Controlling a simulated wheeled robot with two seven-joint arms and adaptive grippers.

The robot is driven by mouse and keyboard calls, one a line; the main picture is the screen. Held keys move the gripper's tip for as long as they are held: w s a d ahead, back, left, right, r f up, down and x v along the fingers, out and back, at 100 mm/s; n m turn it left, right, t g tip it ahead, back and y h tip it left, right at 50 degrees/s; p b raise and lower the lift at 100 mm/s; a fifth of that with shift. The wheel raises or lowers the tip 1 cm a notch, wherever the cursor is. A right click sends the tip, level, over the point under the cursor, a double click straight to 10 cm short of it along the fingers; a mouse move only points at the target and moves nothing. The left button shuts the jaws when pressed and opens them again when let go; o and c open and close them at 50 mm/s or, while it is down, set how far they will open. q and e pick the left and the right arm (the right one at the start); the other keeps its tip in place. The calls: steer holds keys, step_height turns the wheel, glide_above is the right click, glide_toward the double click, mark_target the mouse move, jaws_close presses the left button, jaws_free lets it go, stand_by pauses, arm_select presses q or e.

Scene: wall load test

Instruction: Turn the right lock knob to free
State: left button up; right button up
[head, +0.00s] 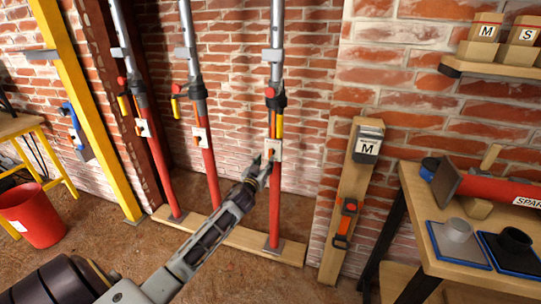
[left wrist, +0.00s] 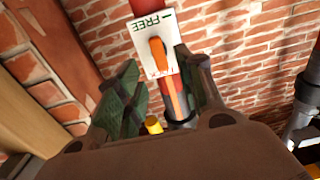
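The right prop (head: 275,205) is a red tube with a grey upper part. It carries a white lock plate (head: 275,146), which the left wrist view shows close up (left wrist: 140,38) with the word FREE upside down. An orange lock knob (left wrist: 158,52) sits on the plate, roughly along the prop; the lettering at its other end is too small to read. My left gripper (head: 265,162) is at the plate. In the left wrist view its fingers (left wrist: 157,66) are apart, one on each side of the knob; contact cannot be told. My right gripper is not in view.
Two similar props, a middle one (head: 210,170) and a left one (head: 160,170), stand on the same wooden sill (head: 235,236). A wooden post (head: 338,215) with a grey M block is to the right. A workbench (head: 465,265) stands further right.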

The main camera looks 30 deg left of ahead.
mark_target(270, 155)
arm_select(q)
steer(key=shift+b+x, duration=0.3)
steer(key=shift+x, duration=1.6)
steer(key=shift+w+a, duration=0.15)
steer(key=shift+w, duration=0.4)
steer(key=shift+b+x, duration=0.4)
steer(key=shift+x, duration=1.05)
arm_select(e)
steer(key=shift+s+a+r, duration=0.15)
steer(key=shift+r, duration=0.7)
arm_select(q)
steer(key=shift+c, duration=0.4)
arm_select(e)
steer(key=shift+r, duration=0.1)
arm_select(q)
jaws_close()
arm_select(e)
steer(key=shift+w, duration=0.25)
